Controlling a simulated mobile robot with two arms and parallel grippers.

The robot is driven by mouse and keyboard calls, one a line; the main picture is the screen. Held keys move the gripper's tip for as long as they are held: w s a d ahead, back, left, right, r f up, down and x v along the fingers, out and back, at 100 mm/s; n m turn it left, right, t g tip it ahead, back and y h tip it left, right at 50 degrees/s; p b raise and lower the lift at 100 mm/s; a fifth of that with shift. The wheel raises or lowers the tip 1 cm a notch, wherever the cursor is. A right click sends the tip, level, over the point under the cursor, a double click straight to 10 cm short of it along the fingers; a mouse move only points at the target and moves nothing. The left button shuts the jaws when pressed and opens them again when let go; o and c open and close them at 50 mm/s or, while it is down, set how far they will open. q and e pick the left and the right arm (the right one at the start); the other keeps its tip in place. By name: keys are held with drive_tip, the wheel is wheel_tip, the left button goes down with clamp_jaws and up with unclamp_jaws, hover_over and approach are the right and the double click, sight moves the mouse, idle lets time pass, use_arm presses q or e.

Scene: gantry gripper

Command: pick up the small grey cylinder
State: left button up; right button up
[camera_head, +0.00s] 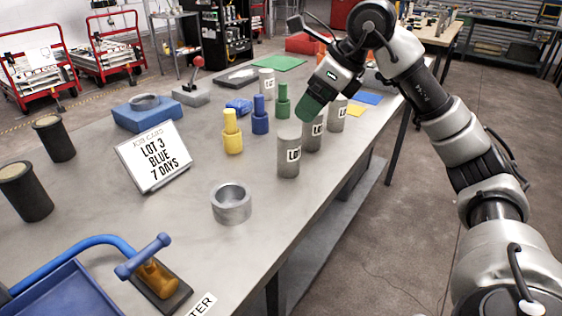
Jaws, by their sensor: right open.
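Several grey cylinders labelled "LOT" stand upright on the grey table (190,250). The nearest grey cylinder (289,158) is at the right of the table's middle. A second cylinder (313,138) and a third (337,118) stand behind it in a row, and another (266,82) stands farther back. I cannot tell which is meant by small. My right gripper (311,106) is open, with dark green fingers pointing down and left above the row. It hides part of the second cylinder's top. I cannot tell whether it touches any cylinder. My left gripper is out of view.
Yellow (232,135), blue (260,118) and green (283,102) stepped pegs stand left of the row. A grey ring (231,205) lies in front. A job card (153,157) reads "LOT 3 BLUE 7 DAYS".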

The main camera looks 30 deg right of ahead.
sight(292, 134)
drive_tip(key=x, duration=0.4)
drive_tip(key=shift+a+f, duration=0.1)
drive_tip(key=shift+f, duration=0.3)
drive_tip(key=x, duration=0.5)
drive_tip(key=shift+s+a+f+b, duration=0.1)
drive_tip(key=shift+a+f+b, duration=0.1)
drive_tip(key=shift+b, duration=0.2)
drive_tip(key=shift+f, duration=0.1)
drive_tip(key=c, duration=1.2)
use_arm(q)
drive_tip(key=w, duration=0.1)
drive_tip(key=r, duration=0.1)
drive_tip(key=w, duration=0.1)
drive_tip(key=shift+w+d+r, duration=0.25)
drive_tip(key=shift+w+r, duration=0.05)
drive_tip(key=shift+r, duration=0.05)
use_arm(e)
drive_tip(key=shift+c, duration=0.5)
